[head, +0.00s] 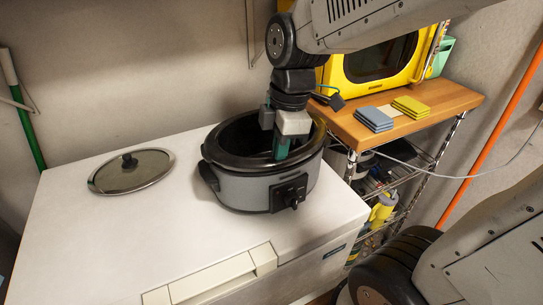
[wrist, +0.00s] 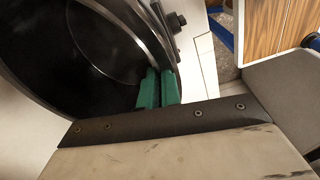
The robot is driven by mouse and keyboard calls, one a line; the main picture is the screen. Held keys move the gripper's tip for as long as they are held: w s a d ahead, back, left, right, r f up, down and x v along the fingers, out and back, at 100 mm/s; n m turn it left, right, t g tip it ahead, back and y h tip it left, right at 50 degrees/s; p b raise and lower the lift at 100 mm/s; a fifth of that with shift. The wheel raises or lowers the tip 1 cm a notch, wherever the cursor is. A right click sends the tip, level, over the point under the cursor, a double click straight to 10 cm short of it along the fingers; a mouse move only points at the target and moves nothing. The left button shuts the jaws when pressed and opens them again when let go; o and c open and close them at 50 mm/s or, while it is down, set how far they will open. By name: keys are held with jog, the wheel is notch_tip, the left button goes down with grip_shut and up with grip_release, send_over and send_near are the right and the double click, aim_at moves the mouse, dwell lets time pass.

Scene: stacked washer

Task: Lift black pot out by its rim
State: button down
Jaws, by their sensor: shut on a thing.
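The black pot (head: 241,149) sits in the grey slow cooker (head: 240,191) on the white chest top. In the wrist view the pot (wrist: 82,52) fills the upper left, its dark inside open to the camera. My gripper (head: 281,148) points down at the pot's right side. Its green fingers (wrist: 158,88) are shut on the pot's rim, one finger on the inner side and one on the outer. In the head view my gripper hides part of the rim. I cannot tell whether the pot is raised from the cooker.
A glass lid (head: 132,171) lies on the white chest (head: 95,245) left of the cooker. A wooden-topped shelf (head: 440,108) with sponges (head: 374,118) and a yellow microwave (head: 381,60) stands close on the right. The chest's front left is clear.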

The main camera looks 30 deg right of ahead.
jog(key=shift+r, duration=0.15)
notch_tip(320, 180, up, 41)
dwell(3.4)
dwell(0.4)
